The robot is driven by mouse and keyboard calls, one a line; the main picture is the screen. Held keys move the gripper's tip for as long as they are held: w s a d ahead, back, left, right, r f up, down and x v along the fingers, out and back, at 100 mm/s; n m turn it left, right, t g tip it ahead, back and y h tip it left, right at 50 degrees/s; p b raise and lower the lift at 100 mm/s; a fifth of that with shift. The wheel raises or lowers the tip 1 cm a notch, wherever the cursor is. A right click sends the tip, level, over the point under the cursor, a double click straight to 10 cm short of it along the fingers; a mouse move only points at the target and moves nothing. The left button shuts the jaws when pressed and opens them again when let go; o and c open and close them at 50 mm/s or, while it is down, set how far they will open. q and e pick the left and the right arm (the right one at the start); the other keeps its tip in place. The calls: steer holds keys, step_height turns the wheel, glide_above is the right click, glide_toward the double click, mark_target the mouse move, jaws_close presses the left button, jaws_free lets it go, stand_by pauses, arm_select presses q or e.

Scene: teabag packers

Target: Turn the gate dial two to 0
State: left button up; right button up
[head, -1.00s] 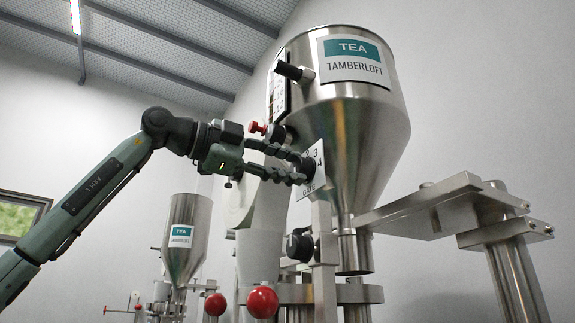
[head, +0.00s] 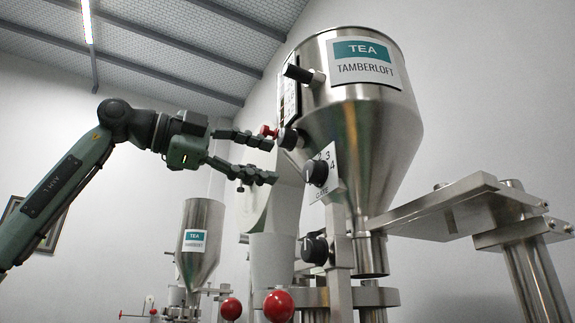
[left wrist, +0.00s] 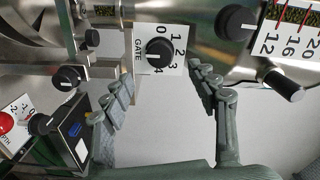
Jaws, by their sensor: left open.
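The gate dial (head: 316,172) is a black round knob on a white plate marked GATE, on the front of the large steel tea hopper. In the left wrist view the gate dial (left wrist: 158,51) shows with the numbers 0 to 4 around one side of it. I cannot read for certain which number its pointer faces. My left gripper (head: 274,161) is open and empty, apart from the dial and to its left. In the left wrist view the open fingers (left wrist: 158,88) stand either side below the dial. My right gripper is not in view.
The hopper (head: 370,125) bears another black knob (head: 288,138) close to the upper finger, beside a red button (head: 268,131). A lower black knob (head: 314,248) and a red ball handle (head: 278,305) sit beneath. A smaller hopper (head: 201,225) stands behind at left.

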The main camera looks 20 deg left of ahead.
arm_select(q)
steer(key=v, duration=0.4)
stand_by(0.6)
